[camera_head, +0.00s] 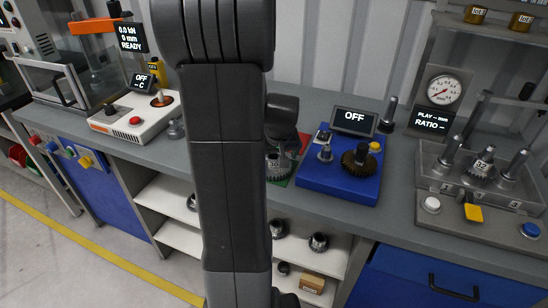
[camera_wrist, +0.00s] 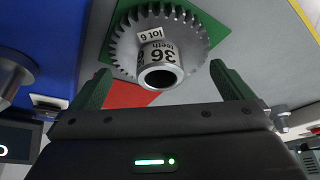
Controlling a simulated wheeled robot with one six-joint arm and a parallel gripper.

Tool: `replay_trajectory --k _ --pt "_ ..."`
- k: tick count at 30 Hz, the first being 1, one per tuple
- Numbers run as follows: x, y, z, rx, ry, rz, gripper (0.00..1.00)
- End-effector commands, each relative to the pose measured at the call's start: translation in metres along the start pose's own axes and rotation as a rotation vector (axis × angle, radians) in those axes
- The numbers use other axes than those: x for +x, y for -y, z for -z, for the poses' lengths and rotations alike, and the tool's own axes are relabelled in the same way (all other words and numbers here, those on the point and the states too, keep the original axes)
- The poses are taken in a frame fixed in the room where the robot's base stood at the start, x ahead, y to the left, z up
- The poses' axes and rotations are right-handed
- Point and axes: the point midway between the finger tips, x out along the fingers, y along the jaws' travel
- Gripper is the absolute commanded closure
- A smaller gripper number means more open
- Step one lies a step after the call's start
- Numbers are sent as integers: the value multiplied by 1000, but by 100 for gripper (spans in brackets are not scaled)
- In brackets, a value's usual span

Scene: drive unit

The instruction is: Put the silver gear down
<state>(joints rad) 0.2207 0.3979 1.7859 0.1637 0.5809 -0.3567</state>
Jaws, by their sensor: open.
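The silver gear (camera_wrist: 158,45) has a toothed rim and a hub marked "36 teeth" and "lot 6". In the wrist view it is over a green patch (camera_wrist: 198,78), beside a red patch (camera_wrist: 130,96). It also shows in the head view (camera_head: 278,167), just right of my arm, apparently on the worktop patches. My gripper (camera_wrist: 161,76) is open, with one dark green finger on each side of the hub and a visible gap to each. Nothing is clamped between the fingers. In the head view my arm hides part of the area around the gear.
A blue unit (camera_head: 322,187) with an "OFF" display (camera_head: 354,121) and a dark gear (camera_head: 358,160) stands close to the right. A grey fixture (camera_head: 458,213) with another gear and posts is farther right. A white control box (camera_head: 135,117) is at left. Shelves below hold more gears.

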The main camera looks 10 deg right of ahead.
Motion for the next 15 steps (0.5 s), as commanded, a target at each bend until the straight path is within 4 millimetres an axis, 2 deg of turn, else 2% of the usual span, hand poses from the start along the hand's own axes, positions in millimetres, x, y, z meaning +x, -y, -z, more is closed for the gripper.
replay_trajectory --k 9,15 --pt "-63 0 1 1 -7 -2 0" --pt "-93 0 1 1 -4 -1 0"
